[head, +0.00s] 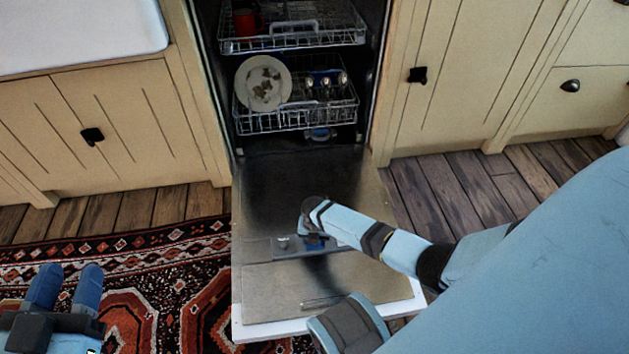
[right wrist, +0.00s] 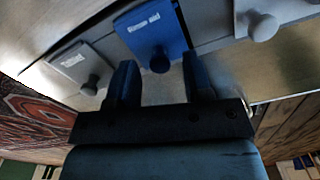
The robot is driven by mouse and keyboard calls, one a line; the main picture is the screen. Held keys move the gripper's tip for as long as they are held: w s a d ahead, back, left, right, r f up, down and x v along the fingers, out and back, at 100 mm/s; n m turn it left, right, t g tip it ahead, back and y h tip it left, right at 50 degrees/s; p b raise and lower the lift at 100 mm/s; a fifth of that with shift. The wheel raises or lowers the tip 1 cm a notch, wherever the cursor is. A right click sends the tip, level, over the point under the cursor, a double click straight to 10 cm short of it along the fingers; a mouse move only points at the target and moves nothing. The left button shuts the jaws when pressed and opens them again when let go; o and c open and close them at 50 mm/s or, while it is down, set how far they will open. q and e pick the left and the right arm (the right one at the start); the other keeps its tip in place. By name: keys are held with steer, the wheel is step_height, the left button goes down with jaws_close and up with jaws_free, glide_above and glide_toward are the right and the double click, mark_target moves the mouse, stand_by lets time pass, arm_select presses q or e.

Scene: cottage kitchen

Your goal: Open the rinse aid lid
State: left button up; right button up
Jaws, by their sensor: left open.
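The dishwasher door (head: 290,190) is folded down flat, with a grey dispenser panel (head: 262,250) on its inner face. In the right wrist view, a blue lid (right wrist: 140,27) with a small knob lies just beyond my right gripper (right wrist: 158,62). Its two fingers are apart, one on each side of the knob in the picture; I cannot tell whether they touch it. The labels are too small to read. In the head view, my right arm reaches over the panel and hides part of it. My left gripper (head: 66,268) is open and empty at the lower left, above the rug.
Grey lids with knobs lie left (right wrist: 75,62) and right (right wrist: 285,12) of the blue one. The upper rack (head: 295,42) holds a red mug (head: 246,22); the lower rack (head: 290,120) holds a dirty plate (head: 265,85). Cabinets flank the dishwasher. A patterned rug (head: 150,270) lies left.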

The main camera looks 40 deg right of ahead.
jaws_close()
steer(key=shift+w+d+r+g+y, duration=0.2)
steer(key=shift+w+r+g+y, duration=0.1)
steer(key=shift+w+g, duration=0.2)
steer(key=shift+w+d+g, duration=0.1)
steer(key=shift+w+g, duration=0.1)
steer(key=shift+g, duration=0.4)
steer(key=shift+w+d+r+g+y+b, duration=0.1)
steer(key=shift+w+r+g+y+b, duration=0.1)
steer(key=shift+g+y+b, duration=0.2)
steer(key=shift+w+d+r+g+y, duration=0.2)
steer(key=shift+w+r+g+y, duration=0.15)
steer(key=shift+g, duration=0.45)
arm_select(q)
steer(key=shift+w+a+r+m+h, duration=0.1)
steer(key=shift+a+r+m+h, duration=0.05)
steer(key=shift+m+h, duration=0.15)
arm_select(e)
steer(key=shift+o, duration=0.4)
jaws_free()
